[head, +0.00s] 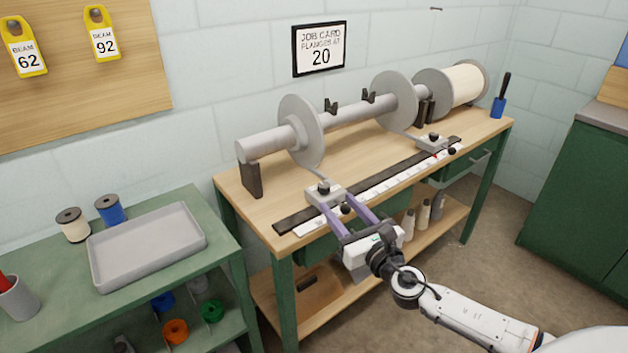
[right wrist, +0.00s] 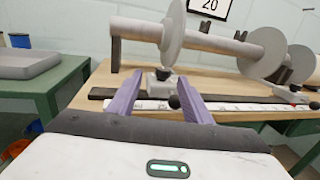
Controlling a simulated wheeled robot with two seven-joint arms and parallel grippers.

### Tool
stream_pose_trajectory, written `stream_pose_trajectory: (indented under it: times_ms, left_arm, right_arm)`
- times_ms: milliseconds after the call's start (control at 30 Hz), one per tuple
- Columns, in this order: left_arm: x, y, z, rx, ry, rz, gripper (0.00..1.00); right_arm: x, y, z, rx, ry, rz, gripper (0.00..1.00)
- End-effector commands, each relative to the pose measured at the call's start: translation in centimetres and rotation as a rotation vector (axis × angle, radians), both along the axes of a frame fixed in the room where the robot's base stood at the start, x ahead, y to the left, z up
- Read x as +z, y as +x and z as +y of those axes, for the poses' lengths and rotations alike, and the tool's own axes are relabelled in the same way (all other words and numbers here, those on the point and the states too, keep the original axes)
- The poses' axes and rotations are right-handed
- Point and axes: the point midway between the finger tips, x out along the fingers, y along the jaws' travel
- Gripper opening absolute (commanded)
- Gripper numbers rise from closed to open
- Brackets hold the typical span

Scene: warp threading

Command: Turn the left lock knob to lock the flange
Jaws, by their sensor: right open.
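The left flange (head: 301,130) is a grey disc on the long beam shaft (head: 345,113). Its slider block (head: 318,194) sits on the dark rail below, with a black left lock knob (head: 323,187) on top. A second black ball (head: 346,209) sits at its front. My right gripper (head: 343,204) is open, with its purple fingers reaching over the rail's front edge around the block. In the right wrist view the left lock knob (right wrist: 163,74) shows between the two fingers (right wrist: 158,92), apart from both. The right flange (head: 395,101) stands farther along the shaft. My left gripper is not in view.
A white ruler scale (head: 385,185) with a red mark runs along the bench front. A right slider block (head: 431,143) with a black knob sits farther right. A job card (head: 320,48) on the wall reads 20. A green side table (head: 215,252) holds a grey tray (head: 105,280).

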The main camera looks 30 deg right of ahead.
Motion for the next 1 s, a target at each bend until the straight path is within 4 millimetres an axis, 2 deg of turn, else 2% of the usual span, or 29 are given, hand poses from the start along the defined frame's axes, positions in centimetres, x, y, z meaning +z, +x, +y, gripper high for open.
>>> stream_pose_trajectory:
  times_ms: [133,267,500,700,1000]
  left_arm:
    - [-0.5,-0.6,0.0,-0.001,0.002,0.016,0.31]
    - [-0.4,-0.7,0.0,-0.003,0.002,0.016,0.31]
    - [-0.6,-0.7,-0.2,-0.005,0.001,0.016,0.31]
    - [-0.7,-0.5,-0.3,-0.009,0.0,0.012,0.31]
    - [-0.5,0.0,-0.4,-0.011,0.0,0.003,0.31]
  right_arm:
    - [-0.3,0.2,0.0,-0.001,0.013,0.005,0.45]
    - [-0.3,1.6,-0.2,-0.003,0.017,0.004,0.45]
    - [-0.5,5.9,-0.6,-0.003,0.02,0.006,0.45]
    - [-0.5,8.8,-0.8,0.0,0.022,0.006,0.45]
    - [-0.5,10.0,-0.9,0.002,0.022,0.009,0.45]
